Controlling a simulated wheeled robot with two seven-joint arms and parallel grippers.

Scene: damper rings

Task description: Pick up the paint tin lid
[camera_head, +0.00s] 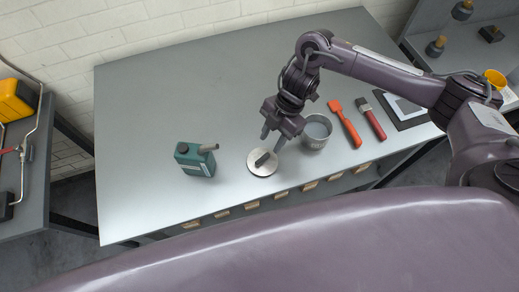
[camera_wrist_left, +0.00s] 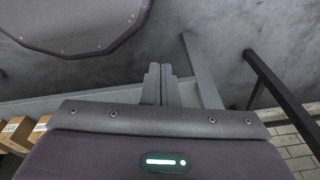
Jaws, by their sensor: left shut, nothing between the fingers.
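The paint tin lid (camera_head: 254,168) is a pale round disc with a dark bar-shaped handle on top, lying flat on the grey workbench. My right gripper (camera_head: 272,140) is open and empty, pointing down just above and behind the lid, fingers apart. It looks clear of the lid, though the exact gap is hard to tell. The open grey paint tin (camera_head: 317,141) stands right of the lid, close to the right gripper. My left gripper (camera_wrist_left: 160,84) shows only in the left wrist view, shut and empty, away from the bench top.
A green can with a spout (camera_head: 193,160) stands left of the lid. An orange-red spatula (camera_head: 346,125), a red-handled brush (camera_head: 372,118) and a dark-framed tablet-like panel (camera_head: 402,108) lie to the right. The bench's back left (camera_head: 170,95) is clear. Shelves stand at far right.

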